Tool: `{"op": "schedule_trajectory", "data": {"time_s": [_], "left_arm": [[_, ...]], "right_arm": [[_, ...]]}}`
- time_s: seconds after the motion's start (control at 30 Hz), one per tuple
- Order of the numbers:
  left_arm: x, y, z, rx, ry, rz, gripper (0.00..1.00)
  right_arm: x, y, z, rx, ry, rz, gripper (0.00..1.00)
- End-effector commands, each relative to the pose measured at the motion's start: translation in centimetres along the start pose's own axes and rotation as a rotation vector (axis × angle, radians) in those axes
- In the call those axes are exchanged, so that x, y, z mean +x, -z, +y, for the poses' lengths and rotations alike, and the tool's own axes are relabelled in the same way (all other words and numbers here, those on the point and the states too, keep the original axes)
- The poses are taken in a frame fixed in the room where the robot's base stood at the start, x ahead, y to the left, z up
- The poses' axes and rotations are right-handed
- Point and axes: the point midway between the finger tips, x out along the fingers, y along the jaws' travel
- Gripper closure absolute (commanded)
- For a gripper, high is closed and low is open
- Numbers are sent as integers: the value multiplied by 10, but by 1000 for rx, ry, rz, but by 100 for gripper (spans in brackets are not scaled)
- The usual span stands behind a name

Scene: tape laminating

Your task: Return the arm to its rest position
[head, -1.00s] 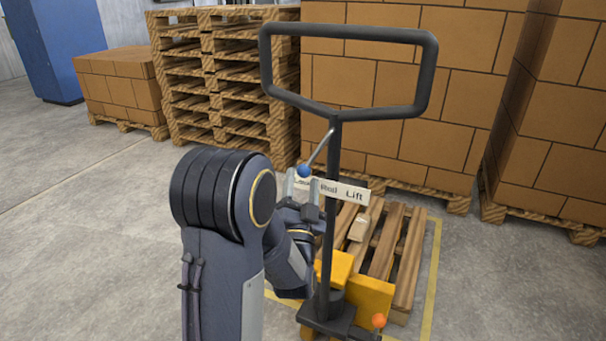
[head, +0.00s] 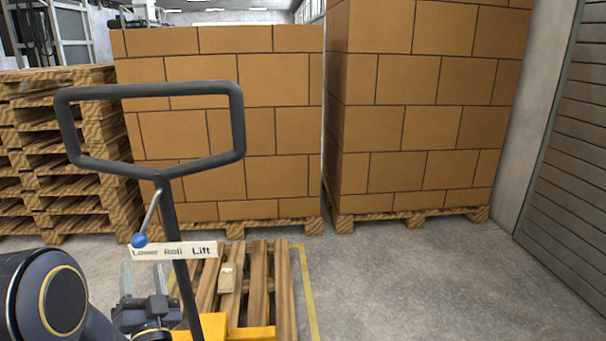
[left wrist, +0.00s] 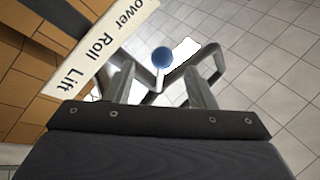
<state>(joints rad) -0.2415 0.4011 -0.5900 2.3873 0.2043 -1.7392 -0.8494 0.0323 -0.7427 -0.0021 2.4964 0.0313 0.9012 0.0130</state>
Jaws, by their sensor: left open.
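My left gripper (head: 145,278) is open and empty, low at the left in the head view. The blue knob (head: 139,240) of the pallet jack's lever is just above its fingertips in that view. In the left wrist view the knob (left wrist: 162,57) appears between the two spread fingers, with a gap on each side. The pallet jack's black handle (head: 240,125) stands upright beside my left arm. A label (head: 203,250) reading Lower, Roll, Lift is behind the lever. My right gripper is not in view.
A wooden pallet (head: 285,285) with a small box (head: 228,278) lies by the jack's yellow body (head: 250,333). Big carton stacks (head: 220,120) (head: 430,110) and piled pallets (head: 75,180) stand behind. The floor (head: 410,280) at right is clear.

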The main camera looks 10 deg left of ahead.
Motion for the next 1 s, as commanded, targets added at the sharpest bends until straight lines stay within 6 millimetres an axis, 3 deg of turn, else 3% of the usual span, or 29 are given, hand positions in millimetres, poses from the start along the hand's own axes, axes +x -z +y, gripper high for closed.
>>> {"op": "schedule_trajectory", "data": {"time_s": [0.17,0.37,0.5,0.63,0.8,1.0], "left_arm": [[2,-14,13,-227,-164,-177,50],[-28,-9,43,-560,-470,-436,50],[-69,11,54,-723,-693,-609,50],[-119,32,53,-803,-886,-774,50],[-182,46,39,-810,-1058,-975,50],[-238,49,18,-757,-1157,-1163,50]], "right_arm": [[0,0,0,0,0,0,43],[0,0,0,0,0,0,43],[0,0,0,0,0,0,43],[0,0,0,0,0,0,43],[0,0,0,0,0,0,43],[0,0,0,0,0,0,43]]}}
